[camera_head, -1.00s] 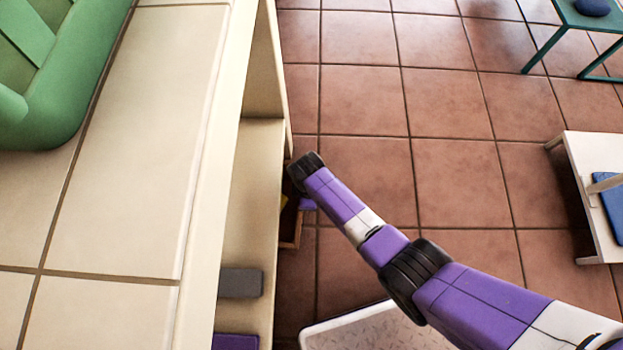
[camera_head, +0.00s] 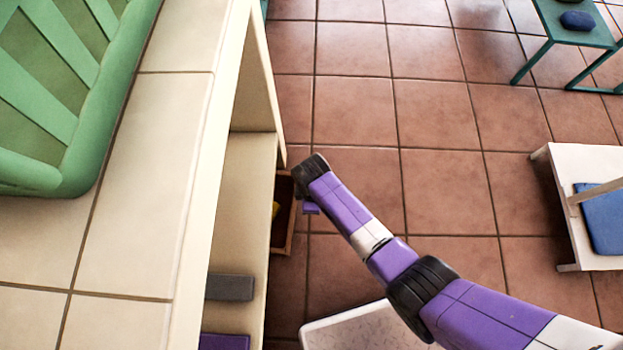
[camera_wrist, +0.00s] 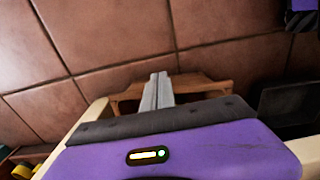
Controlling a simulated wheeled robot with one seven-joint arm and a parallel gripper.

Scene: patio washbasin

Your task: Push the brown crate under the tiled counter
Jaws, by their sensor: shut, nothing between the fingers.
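The brown crate (camera_head: 290,232) stands on the tiled floor beside the open side of the tiled counter (camera_head: 150,200). In the head view its left part is hidden by the counter, and something yellow shows inside it. In the head view my arm reaches down to the crate's right side, and the fingers are hidden.
The counter's shelf holds a grey block (camera_head: 230,287) and a purple block (camera_head: 224,342). A green crate (camera_head: 90,130) sits on top. A white bench with a blue cushion (camera_head: 605,218) and a teal table (camera_head: 560,35) stand right. A dark bin (camera_wrist: 290,108) shows in the wrist view.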

